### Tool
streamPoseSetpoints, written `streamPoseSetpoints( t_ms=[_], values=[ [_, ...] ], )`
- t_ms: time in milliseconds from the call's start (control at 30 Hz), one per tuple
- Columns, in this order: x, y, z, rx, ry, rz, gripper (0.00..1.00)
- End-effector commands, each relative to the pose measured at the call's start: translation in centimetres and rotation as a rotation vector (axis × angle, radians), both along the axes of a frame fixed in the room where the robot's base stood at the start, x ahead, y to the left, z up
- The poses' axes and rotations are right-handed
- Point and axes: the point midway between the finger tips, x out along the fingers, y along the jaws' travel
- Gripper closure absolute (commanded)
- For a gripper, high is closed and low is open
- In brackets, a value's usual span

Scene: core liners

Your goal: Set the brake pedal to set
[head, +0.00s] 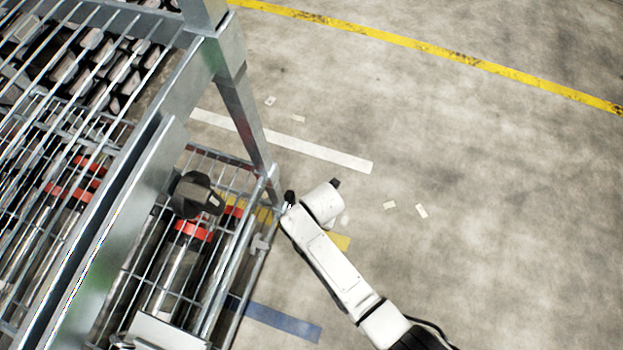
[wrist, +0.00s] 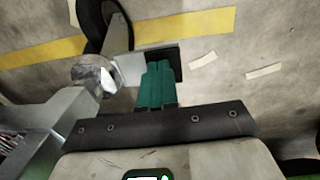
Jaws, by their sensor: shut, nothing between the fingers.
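In the wrist view, my gripper (wrist: 158,66) has teal fingers shut together and empty. Their tips overlap a dark flat pad on a pale metal arm, which looks like the brake pedal (wrist: 130,69). I cannot tell whether they touch it or whether the pedal is set. The pedal sits beside a caster with a dark wheel (wrist: 91,22) and a shiny metal fitting. In the head view, my white arm reaches to the foot of the cage's near corner; the fingers and pedal cannot be made out there.
A metal cage cart (head: 228,95) with wire sides fills the left, holding cylinders with red bands. Its post stands close to my arm. The concrete floor on the right is open, with a yellow line (head: 440,50), a white strip (head: 330,155) and small scraps.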

Motion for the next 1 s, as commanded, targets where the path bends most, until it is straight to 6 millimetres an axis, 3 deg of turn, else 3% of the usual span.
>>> streamPoseSetpoints(
  t_ms=[300, 1000],
  values=[
    [-0.3, -0.7, -1.1, 0.156, -0.055, -0.003, 1.0],
    [-0.4, -1.0, -2.7, 0.149, -0.053, 0.0, 1.0]
  ],
)
